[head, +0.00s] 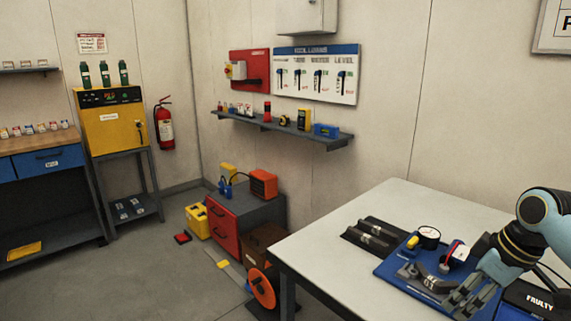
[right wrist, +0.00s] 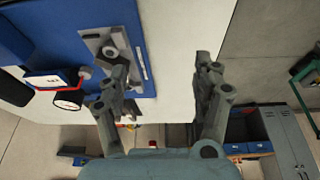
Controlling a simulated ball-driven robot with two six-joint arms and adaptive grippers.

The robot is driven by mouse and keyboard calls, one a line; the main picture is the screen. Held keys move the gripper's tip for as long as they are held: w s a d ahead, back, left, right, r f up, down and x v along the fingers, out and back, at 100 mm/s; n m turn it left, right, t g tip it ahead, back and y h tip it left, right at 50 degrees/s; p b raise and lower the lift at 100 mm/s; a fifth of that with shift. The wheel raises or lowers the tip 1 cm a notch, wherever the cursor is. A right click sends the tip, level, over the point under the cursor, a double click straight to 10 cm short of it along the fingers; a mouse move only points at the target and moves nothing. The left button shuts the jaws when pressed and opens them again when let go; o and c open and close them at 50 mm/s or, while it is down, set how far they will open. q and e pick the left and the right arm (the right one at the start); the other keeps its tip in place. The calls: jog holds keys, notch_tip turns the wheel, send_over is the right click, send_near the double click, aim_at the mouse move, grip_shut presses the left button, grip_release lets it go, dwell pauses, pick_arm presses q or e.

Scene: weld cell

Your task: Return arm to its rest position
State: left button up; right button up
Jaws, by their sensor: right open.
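My right gripper (head: 466,301) comes in from the right edge, over the front of a blue board (head: 392,268) on the white table (head: 345,225). In the right wrist view its two fingers (right wrist: 166,72) are spread apart with nothing between them. The left finger overlaps a grey metal fitting (right wrist: 108,42) on the board; I cannot tell whether they touch. My left gripper is not in view.
The board carries a white-faced gauge (head: 429,235), a second gauge with red and a grey curved part. Dark rails (head: 370,238) lie left of it. The table's left part is clear.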

jog(key=s+a+f+m+h, duration=0.1)
jog(key=s+a, duration=0.2)
jog(key=s, duration=0.4)
jog(key=s+a+f+m, duration=0.1)
jog(key=s+a, duration=0.2)
jog(key=s, duration=0.4)
jog(key=s+a+r+m+h, duration=0.2)
jog(key=s+r+m, duration=0.35)
jog(key=s, duration=0.75)
notch_tip(320, 180, down, 30)
jog(key=s+d+b, duration=0.1)
jog(key=d+b, duration=0.1)
jog(key=b, duration=0.5)
pick_arm(q)
notch_tip(320, 180, down, 13)
jog(key=s+b, duration=0.2)
jog(key=b, duration=0.4)
jog(key=shift+s+g, duration=0.3)
jog(key=shift+s, duration=0.1)
pick_arm(e)
jog(key=s+f+g, duration=0.1)
jog(key=s+f, duration=0.8)
jog(key=f, duration=0.3)
jog(key=s+d+f+g, duration=0.1)
jog(key=s+f, duration=0.9)
jog(key=f, duration=0.3)
jog(key=shift+s+d, duration=0.25)
jog(key=shift+s, duration=0.05)
